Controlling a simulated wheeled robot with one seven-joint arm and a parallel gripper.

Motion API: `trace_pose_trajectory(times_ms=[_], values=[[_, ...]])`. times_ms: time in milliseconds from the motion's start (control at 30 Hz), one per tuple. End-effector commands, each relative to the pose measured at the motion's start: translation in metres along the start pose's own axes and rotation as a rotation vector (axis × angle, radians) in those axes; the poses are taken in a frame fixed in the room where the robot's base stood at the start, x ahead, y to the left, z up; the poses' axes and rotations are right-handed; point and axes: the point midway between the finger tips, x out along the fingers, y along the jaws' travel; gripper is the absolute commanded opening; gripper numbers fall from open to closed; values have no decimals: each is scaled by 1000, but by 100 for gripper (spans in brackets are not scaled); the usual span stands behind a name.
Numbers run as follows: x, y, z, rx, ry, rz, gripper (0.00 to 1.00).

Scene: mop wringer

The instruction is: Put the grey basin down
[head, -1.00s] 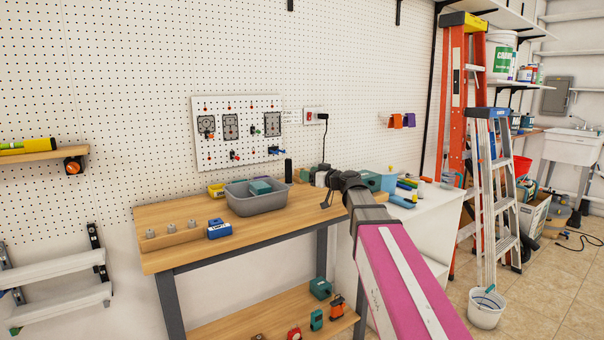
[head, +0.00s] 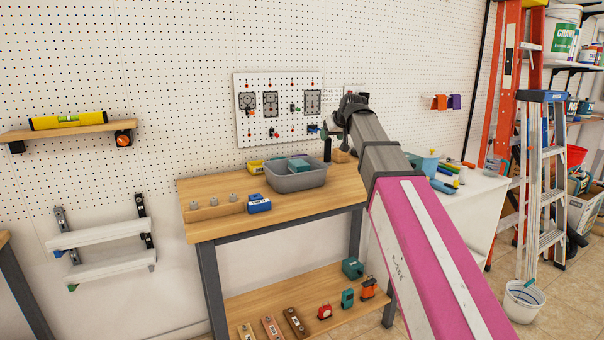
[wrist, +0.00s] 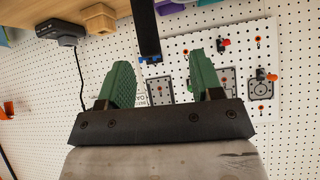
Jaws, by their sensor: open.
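The grey basin (head: 297,181) sits upright on the wooden workbench top (head: 225,226), near its back right part. A teal block (head: 299,164) shows inside it. My gripper (head: 322,132) is raised above and to the right of the basin, apart from it, in front of the pegboard. In the wrist view my gripper (wrist: 165,85) has its two green fingers spread, with nothing between them. The basin is not visible in the wrist view.
A blue box (head: 259,203) and a wooden block with several knobs (head: 213,208) stand left of the basin. A white cabinet (head: 458,215) with tools is at right. The bench's front strip is clear.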

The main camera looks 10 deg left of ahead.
Motion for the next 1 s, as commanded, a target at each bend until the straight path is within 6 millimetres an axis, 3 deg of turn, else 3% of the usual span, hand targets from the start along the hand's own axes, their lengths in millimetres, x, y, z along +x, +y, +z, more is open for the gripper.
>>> trace_pose_trajectory(times_ms=[200,333,700,1000], values=[[-15,4,-16,69,-41,131,60],[-12,6,-17,80,-45,149,60],[35,12,-14,79,-45,146,60],[56,15,-12,78,-45,146,60]])
